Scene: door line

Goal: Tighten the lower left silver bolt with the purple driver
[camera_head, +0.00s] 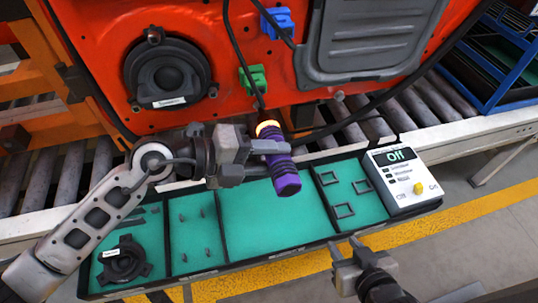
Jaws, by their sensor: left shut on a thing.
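My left gripper (268,147) is shut on the purple driver (284,178). The driver has a purple and black grip and an orange-lit collar, and it hangs over the tray with its grip end low and its collar towards the red door panel (260,80). A dark cable or shaft runs up from the collar across the door. The lower left silver bolt cannot be made out for certain; small fasteners along the door's lower edge are too small to tell apart. My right gripper (346,248) is open and empty in front of the tray.
A green-lined tray (262,222) holds a loose black speaker (124,260), small screws and square frames. A control box (402,178) reading "Off", with a yellow switch, stands at its right. A fitted speaker (168,72) and roller conveyor (60,175) are behind. The tray's middle is clear.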

